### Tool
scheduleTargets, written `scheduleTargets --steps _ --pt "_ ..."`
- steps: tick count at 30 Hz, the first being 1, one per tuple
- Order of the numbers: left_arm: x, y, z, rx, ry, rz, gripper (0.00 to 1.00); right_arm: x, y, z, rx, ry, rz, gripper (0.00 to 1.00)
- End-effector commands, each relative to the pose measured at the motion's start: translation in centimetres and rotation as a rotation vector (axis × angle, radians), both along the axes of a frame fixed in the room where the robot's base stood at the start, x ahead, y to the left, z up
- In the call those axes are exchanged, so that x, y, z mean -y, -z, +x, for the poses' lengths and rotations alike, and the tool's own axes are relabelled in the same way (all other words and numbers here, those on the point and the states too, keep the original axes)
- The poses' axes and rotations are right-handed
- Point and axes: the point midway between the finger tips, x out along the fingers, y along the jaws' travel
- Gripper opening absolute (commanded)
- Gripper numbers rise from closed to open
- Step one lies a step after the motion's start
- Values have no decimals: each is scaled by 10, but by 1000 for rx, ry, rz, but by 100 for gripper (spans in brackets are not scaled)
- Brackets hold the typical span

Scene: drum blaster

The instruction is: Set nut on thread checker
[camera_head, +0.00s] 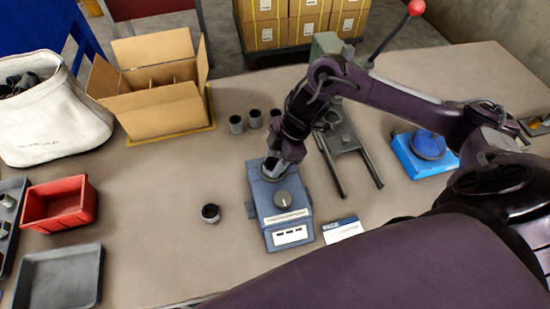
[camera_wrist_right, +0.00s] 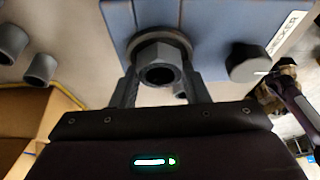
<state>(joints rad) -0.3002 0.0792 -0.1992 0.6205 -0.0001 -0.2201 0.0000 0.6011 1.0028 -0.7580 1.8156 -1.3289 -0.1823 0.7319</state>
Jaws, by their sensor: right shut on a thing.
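The blue-grey thread checker (camera_head: 267,208) stands on the table, with a round grey knob and a white label on its top. My right gripper (camera_head: 274,163) is over its far end, pointing down. In the right wrist view, the fingers (camera_wrist_right: 161,88) are shut on a grey hexagonal nut (camera_wrist_right: 161,57) with a dark bore. The nut is in front of a round seat on the blue checker (camera_wrist_right: 205,22). I cannot tell whether the nut touches the seat. My left gripper is not in view.
Several dark cylindrical parts (camera_head: 236,124) stand beyond the checker; another (camera_head: 210,213) is to its left. An open cardboard box (camera_head: 160,105), red bin (camera_head: 58,203) and grey tray (camera_head: 60,277) are at the left. A lever press stand (camera_head: 345,135) is just right.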

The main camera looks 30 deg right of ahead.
Motion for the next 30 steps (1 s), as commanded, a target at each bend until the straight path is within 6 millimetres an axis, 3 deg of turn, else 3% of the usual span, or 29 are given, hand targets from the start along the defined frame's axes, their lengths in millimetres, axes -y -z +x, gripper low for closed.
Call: scheduleTargets --steps 7,8,10,19,30 --pt "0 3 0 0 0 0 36 0 6 0 0 0 1 13" --pt "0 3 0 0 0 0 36 0 5 0 0 0 1 43" --pt "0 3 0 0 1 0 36 0 5 0 0 0 0 51" --pt "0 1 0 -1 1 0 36 1 3 0 -1 0 -1 51" --pt "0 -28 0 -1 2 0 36 11 -25 -3 -1 0 -1 51"
